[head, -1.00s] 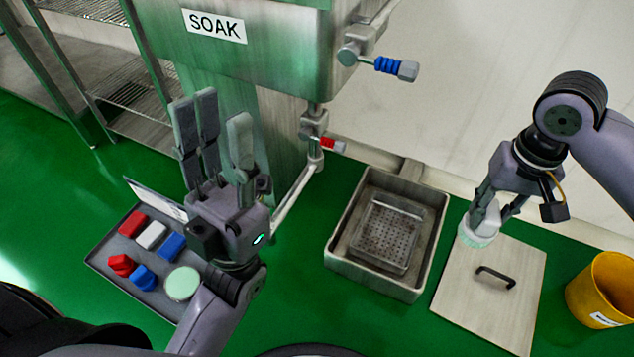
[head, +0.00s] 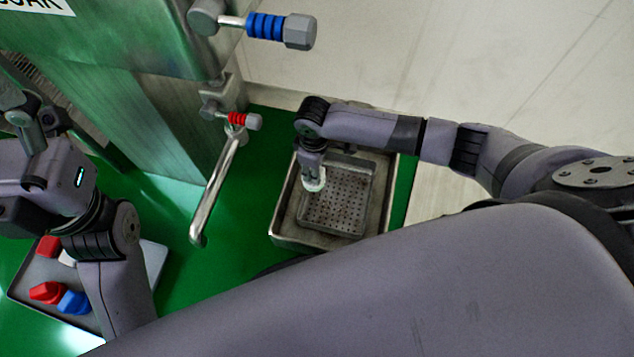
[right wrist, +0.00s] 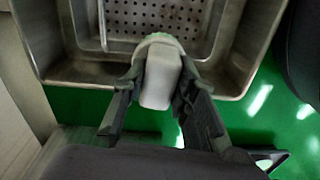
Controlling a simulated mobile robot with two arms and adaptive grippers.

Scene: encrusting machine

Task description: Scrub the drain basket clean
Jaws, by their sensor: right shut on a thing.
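The drain basket (head: 347,203) is a square metal tray with a perforated, brown-stained floor. It sits inside a grey metal basin (head: 287,212); it also shows in the right wrist view (right wrist: 165,16). My right gripper (head: 312,168) is shut on a scrub brush (head: 315,184) with a white handle and pale green rim, clear in the right wrist view (right wrist: 161,74). The brush is at the basket's upper-left edge in the head view; I cannot tell whether it touches. My left gripper (head: 22,112) is at the left edge, its fingers partly cut off.
A spout (head: 218,188) with a red-handled valve (head: 243,120) hangs left of the basin. A blue-handled valve (head: 268,27) is above it. A tray (head: 24,290) with red and blue pieces lies lower left, partly behind my left arm. Green floor lies between tray and basin.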

